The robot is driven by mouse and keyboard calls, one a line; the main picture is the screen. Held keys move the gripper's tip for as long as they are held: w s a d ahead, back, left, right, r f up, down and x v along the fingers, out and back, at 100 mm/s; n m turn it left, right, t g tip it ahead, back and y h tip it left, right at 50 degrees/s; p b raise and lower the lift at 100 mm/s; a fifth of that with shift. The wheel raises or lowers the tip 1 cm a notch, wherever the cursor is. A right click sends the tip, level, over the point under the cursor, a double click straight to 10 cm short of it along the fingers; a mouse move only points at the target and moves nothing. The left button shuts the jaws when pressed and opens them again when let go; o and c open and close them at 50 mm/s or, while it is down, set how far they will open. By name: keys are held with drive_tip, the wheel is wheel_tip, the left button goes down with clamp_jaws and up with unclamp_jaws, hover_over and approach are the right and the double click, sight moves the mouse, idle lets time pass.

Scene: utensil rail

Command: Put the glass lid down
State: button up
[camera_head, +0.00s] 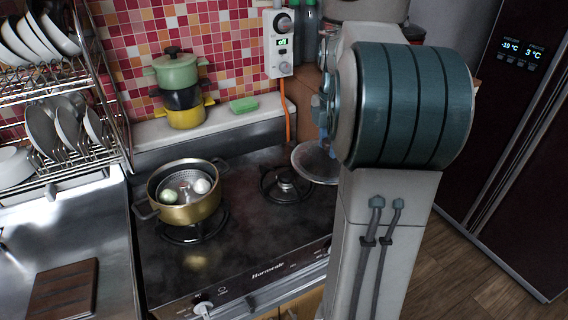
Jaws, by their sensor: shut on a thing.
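The glass lid (314,164) is a clear disc with a pale rim, just right of the right burner. It looks held above the stove's right side; its right part is hidden behind my arm. My gripper (325,130) is mostly hidden by my own arm, directly above the lid, and is shut on it. The fingertips and the lid's knob cannot be made out clearly. A brass-coloured pot (187,208) stands on the left burner, open, with a steamer insert holding a green and a white round item.
The right burner (286,184) of the stove (255,240) is bare. Stacked small pots (178,88) and a green sponge (243,105) sit on the ledge behind. A dish rack (62,120) and cutting board (63,289) are left; a dark fridge (520,130) is right.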

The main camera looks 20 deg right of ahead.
drive_tip(key=w+a+f+p, duration=0.1)
drive_tip(key=w+a+f, duration=0.4)
drive_tip(key=w+f, duration=0.3)
drive_tip(key=shift+w+a+f, duration=0.2)
drive_tip(key=shift+w+f, duration=0.05)
drive_tip(key=shift+f, duration=0.85)
drive_tip(key=shift+f, duration=0.15)
drive_tip(key=o, duration=1.1)
drive_tip(key=shift+o, duration=0.2)
